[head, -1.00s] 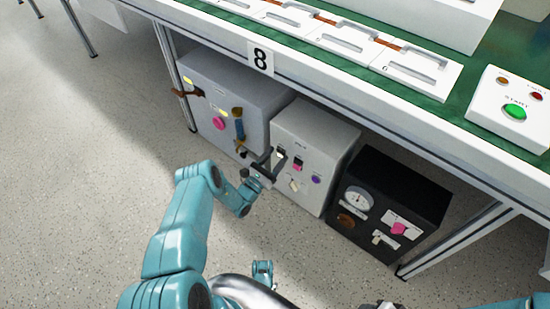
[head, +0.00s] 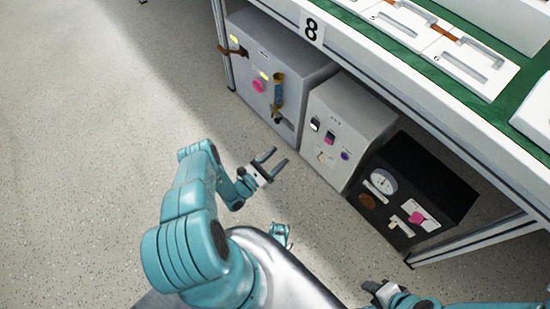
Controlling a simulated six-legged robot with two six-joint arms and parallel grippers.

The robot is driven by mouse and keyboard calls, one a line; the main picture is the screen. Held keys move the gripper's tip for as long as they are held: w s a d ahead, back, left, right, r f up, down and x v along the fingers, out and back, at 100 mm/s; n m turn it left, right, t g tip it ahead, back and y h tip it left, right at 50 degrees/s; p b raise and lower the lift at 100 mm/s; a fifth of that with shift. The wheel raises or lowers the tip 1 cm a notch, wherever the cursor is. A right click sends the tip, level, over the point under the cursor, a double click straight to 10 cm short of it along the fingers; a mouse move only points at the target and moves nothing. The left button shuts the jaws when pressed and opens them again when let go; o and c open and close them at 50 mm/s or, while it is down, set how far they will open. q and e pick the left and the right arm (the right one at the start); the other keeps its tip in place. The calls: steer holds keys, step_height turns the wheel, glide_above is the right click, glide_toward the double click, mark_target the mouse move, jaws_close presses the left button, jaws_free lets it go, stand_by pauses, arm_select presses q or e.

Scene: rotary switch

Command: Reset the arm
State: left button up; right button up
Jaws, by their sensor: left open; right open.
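My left arm comes in from the left, and its gripper (head: 270,161) is open and empty over the floor, apart from the boxes. My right gripper (head: 374,289) shows at the bottom edge, partly cut off; it is open, with nothing seen in it. The white-grey box (head: 345,120) under the table carries a dark switch, a pink-marked switch, a purple knob and a pale rotary-looking handle (head: 323,157). The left gripper is to the left of this box. Which way the handle is set is too small to tell.
A larger grey box (head: 290,55) with a pink button and brown handles stands at left, and a black box (head: 420,180) with a gauge at right. The table (head: 400,80) marked 8 overhangs them. The floor (head: 100,150) at left is clear.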

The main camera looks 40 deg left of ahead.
arm_select(q)
steer(key=shift+s+f, duration=0.1)
steer(key=shift+s, duration=0.2)
